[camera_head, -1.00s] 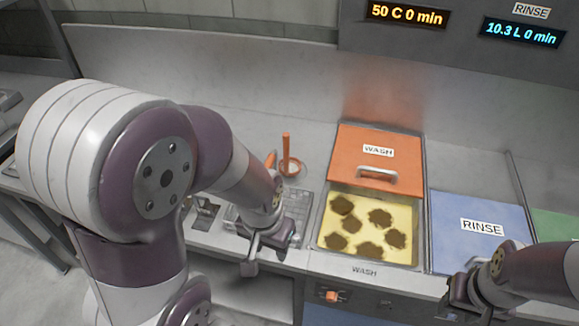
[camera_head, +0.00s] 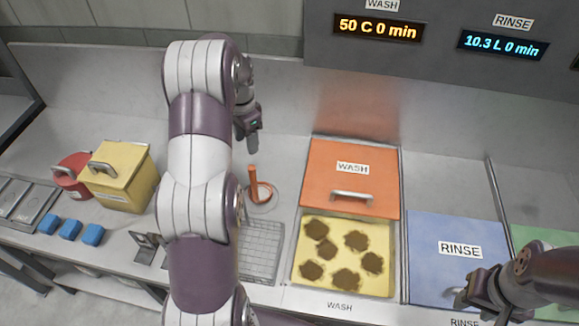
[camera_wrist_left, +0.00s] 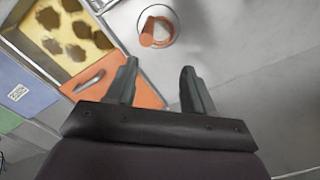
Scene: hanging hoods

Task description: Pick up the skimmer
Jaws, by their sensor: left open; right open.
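The orange skimmer (camera_head: 254,175) stands with its handle upright on the steel counter, left of the wash basin. In the left wrist view the skimmer (camera_wrist_left: 155,33) is seen from above, beyond the fingertips. My left gripper (camera_head: 253,150) is open and empty, raised above and behind the skimmer in the head view; it also shows open in the left wrist view (camera_wrist_left: 158,68). My right gripper (camera_head: 468,298) is open near the blue rinse lid, apart from the skimmer.
The wash basin (camera_head: 375,285) holds yellow liquid with several brown patches, half under an orange lid (camera_head: 340,172). A blue rinse lid (camera_head: 430,232) is to its right. A yellow box (camera_head: 130,185), a red pot (camera_head: 72,168) and blue blocks (camera_head: 70,229) stand left.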

